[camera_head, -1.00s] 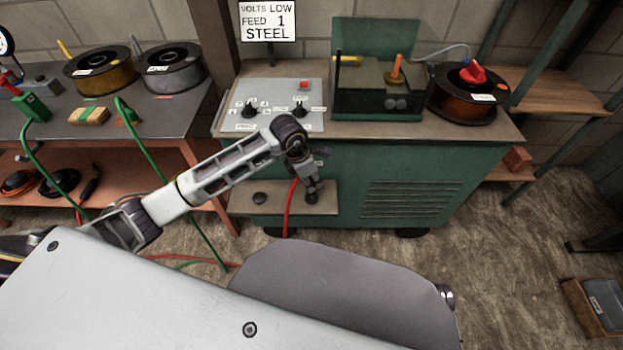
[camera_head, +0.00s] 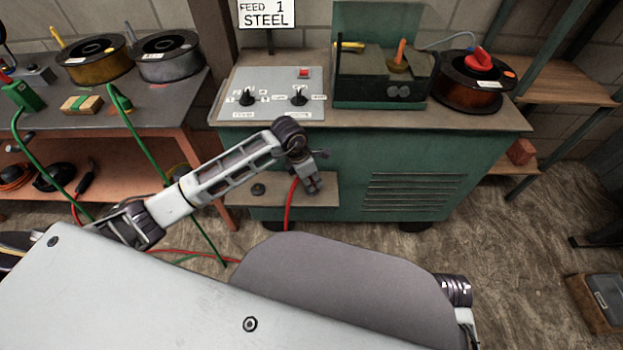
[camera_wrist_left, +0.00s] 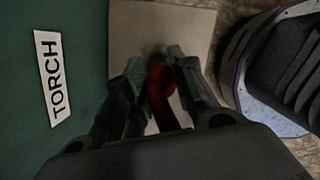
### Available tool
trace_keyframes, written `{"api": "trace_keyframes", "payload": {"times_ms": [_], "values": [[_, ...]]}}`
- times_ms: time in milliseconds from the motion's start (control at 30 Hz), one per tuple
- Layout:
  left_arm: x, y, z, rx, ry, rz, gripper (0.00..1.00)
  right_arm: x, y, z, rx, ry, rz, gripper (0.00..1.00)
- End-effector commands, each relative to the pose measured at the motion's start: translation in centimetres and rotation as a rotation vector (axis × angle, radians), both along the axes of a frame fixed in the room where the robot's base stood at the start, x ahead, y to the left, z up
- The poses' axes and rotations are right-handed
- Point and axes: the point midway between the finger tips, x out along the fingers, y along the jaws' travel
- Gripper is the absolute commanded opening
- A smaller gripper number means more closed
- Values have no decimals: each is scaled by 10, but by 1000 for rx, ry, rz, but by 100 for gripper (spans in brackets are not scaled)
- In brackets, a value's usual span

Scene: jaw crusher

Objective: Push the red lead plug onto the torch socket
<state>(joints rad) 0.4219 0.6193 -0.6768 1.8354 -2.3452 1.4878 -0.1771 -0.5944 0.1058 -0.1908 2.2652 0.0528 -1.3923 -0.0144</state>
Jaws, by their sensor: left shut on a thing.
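The red lead (camera_head: 290,205) hangs down beside the gripper in the head view. A TORCH label (camera_wrist_left: 54,78) is on the green surface to the left of the fingers in the wrist view. I cannot make out the torch socket; the gripper and shadow hide that area, so I cannot tell if the plug touches it.
A dark round fitting (camera_head: 258,189) is on the panel's left part. The green cabinet (camera_head: 440,150) carries a knob panel (camera_head: 275,90) and a wire spool (camera_head: 472,80). Green leads (camera_head: 150,145) hang from the workbench (camera_head: 160,95) at left.

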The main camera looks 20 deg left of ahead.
Motion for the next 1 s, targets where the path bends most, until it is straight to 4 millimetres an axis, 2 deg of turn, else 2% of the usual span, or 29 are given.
{"api": "trace_keyframes", "payload": {"times_ms": [467, 1000], "values": [[0, 0, 0, 0, 0, 0, 5, -5, 0, -4, -1, 11, 1, 40], [0, 0, 0, -1, -1, 0, 5, 1, 0, -1, -1, 0, 2, 40]]}}
